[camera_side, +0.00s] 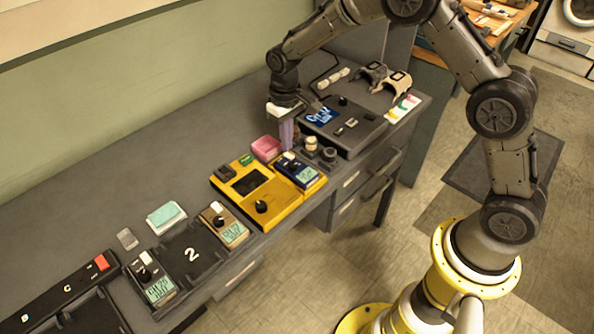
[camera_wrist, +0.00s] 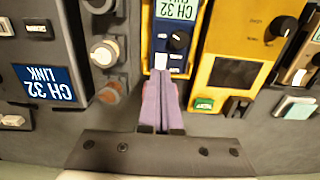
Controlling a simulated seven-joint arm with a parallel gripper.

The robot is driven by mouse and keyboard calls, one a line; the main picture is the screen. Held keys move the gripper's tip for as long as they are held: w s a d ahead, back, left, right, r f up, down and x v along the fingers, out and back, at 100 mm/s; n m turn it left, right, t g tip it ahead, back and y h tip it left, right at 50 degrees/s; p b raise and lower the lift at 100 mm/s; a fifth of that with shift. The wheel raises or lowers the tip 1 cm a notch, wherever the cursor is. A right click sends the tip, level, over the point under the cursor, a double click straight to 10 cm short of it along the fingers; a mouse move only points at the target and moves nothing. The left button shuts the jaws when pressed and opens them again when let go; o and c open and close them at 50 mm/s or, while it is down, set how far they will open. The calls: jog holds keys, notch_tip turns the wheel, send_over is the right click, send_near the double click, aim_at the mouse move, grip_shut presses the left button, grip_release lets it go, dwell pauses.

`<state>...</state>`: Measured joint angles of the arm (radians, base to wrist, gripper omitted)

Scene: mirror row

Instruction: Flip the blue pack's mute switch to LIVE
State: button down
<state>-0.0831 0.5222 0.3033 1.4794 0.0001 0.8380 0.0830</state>
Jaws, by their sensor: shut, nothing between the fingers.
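The blue pack (camera_side: 298,172) lies in the right part of a yellow unit (camera_side: 252,204), its pale screen towards the front. In the wrist view the blue pack (camera_wrist: 176,38) shows a screen reading CH 32, a black knob and small labels too small to read. A small white block (camera_wrist: 162,62) at the pack's back end may be the mute switch; its setting cannot be told. My gripper (camera_wrist: 161,82) has purple fingers, shut and empty, pointing at that end, right by the white block. In the side view my gripper (camera_side: 288,146) is just behind the pack; contact cannot be told.
A pink box (camera_side: 265,148) stands left of my fingers. Round knobs or jars (camera_side: 328,155) and a dark CH 32 LINK console (camera_side: 340,125) stand close on the right. A dark charger marked 2 (camera_side: 190,268) holds other packs at left.

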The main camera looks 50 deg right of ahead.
jog(key=shift+r, duration=2.7)
jog(key=s+d+r+t, duration=0.1)
jog(key=s+r+t, duration=0.1)
jog(key=s+r, duration=0.6)
jog(key=s+d+r+t, duration=0.2)
jog(key=s+r, duration=0.1)
jog(key=r, duration=0.8)
jog(key=s+r+t, duration=0.2)
jog(key=s, duration=1.2)
jog(key=s+d+f, duration=0.1)
jog(key=s+f, duration=0.5)
jog(key=shift+s+f, duration=0.15)
jog(key=shift+s, duration=0.15)
